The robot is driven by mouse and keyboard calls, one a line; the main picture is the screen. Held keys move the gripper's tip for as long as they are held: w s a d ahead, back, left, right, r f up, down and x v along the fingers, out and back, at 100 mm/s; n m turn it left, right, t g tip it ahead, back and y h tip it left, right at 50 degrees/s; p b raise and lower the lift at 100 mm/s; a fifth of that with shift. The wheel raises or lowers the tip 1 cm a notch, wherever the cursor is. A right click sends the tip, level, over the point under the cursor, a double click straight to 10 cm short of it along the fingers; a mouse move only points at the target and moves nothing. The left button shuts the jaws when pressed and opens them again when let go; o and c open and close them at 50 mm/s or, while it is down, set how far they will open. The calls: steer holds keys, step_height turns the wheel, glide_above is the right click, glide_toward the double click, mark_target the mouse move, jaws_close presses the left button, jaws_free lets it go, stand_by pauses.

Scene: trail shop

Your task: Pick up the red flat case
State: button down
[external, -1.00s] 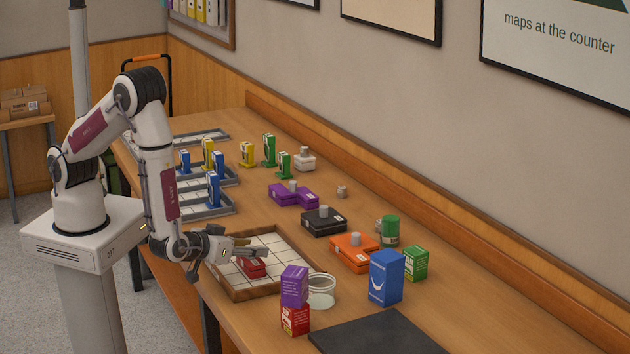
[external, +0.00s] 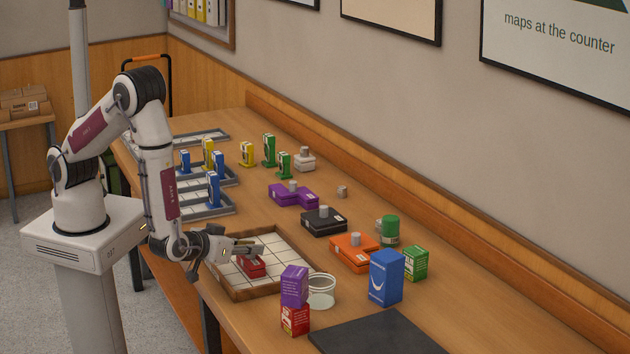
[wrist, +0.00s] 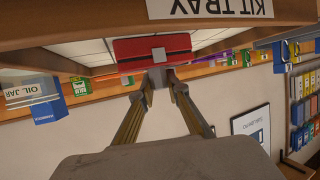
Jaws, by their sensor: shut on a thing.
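The red flat case (external: 251,267) lies in the wooden tray with a white gridded floor, labelled KIT TRAY in the wrist view. In the wrist view the case (wrist: 127,49) has a small grey block-shaped knob (wrist: 159,55) on it. My gripper (external: 256,250) is at the case, over the near left part of the tray (external: 262,294). In the wrist view my gripper (wrist: 160,78) has its two fingers brought close together at the knob, shut on the case. The fingertips partly hide the contact. I cannot tell whether the case is clear of the tray floor.
A purple box (external: 294,286) sits on a red box (external: 295,319) by the tray's front corner, with a clear jar (external: 321,291) beside them. Orange (external: 352,254), black (external: 322,222) and purple (external: 291,196) cases stand behind. A blue box (external: 386,277) is to the right.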

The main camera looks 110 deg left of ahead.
steer(key=shift+r, duration=0.15)
steer(key=shift+r, duration=4.8)
steer(key=shift+r, duration=0.1)
